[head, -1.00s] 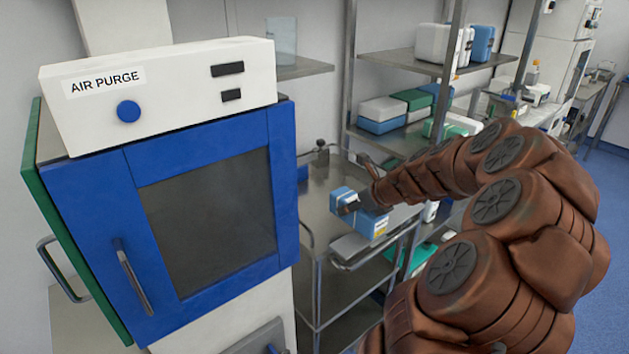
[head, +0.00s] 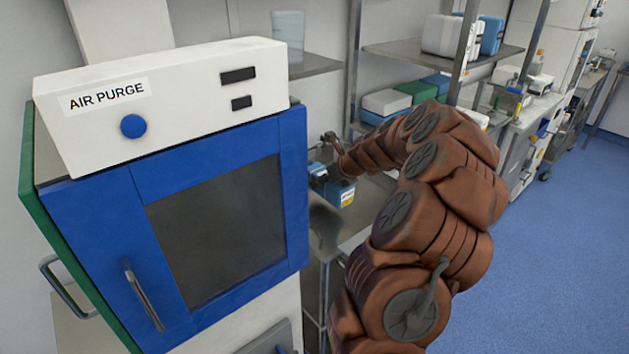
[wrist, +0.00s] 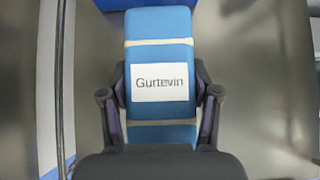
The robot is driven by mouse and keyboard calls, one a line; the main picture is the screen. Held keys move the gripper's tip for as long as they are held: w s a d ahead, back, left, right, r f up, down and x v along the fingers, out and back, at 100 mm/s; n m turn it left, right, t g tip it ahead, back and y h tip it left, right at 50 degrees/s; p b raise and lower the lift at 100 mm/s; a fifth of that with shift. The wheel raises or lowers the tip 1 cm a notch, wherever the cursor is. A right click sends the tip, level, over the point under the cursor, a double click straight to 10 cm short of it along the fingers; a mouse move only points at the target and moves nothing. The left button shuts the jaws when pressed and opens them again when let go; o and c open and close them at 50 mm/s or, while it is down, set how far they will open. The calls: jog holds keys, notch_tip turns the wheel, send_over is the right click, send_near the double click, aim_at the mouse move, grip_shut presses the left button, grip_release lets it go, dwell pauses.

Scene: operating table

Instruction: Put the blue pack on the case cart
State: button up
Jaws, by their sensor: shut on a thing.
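The blue pack (head: 342,193) is a small box with pale bands and a white label reading "Gurtevin" in the wrist view (wrist: 160,42). My gripper (wrist: 160,90) is shut on it, with one finger on each side. In the head view my gripper (head: 322,174) holds the pack over a steel cart (head: 338,228), right of the blue-doored cabinet. My arm hides much of the cart. I cannot tell whether the pack's underside touches the steel top.
The air purge cabinet (head: 215,225) stands close on the left, its edge covering part of the cart. A steel rack (head: 425,52) with several white, green and blue boxes stands behind. Blue floor (head: 560,230) is open to the right.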

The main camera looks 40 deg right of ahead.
jog(key=w, duration=0.4)
jog(key=shift+w+d+f+p, duration=0.15)
jog(key=shift+w+f+p, duration=0.05)
jog(key=shift+w+p, duration=0.15)
jog(key=shift+f+p, duration=0.35)
jog(key=shift+f, duration=1.4)
jog(key=o, duration=1.4)
jog(key=shift+f, duration=0.15)
jog(key=shift+s+r, duration=0.1)
jog(key=shift+r, duration=0.15)
jog(key=b+v, duration=0.2)
jog(key=v, duration=0.9)
jog(key=shift+f, duration=0.1)
jog(key=shift+s+r, duration=0.3)
jog(key=shift+r, duration=0.05)
